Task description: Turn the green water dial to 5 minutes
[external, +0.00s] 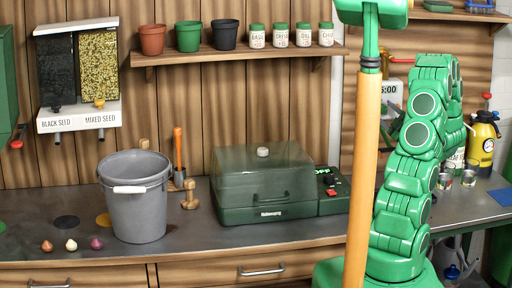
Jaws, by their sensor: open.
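No green water dial can be made out for certain. A white panel with a time display (389,89) is on the wall at the right, partly hidden behind my green arm; its digits look like 5:00 or 6:00, but I cannot tell which. A brass tap with a red handle shows just above it. My arm rises at the right and bends toward the wall. My gripper is hidden behind the arm links, so its place relative to the panel cannot be seen.
A wooden pole (365,150) with a green head stands in the foreground left of my arm. On the bench are a grey bucket (136,205), a dark green lidded propagator (264,185) with a control box (334,200), and a yellow sprayer (482,145).

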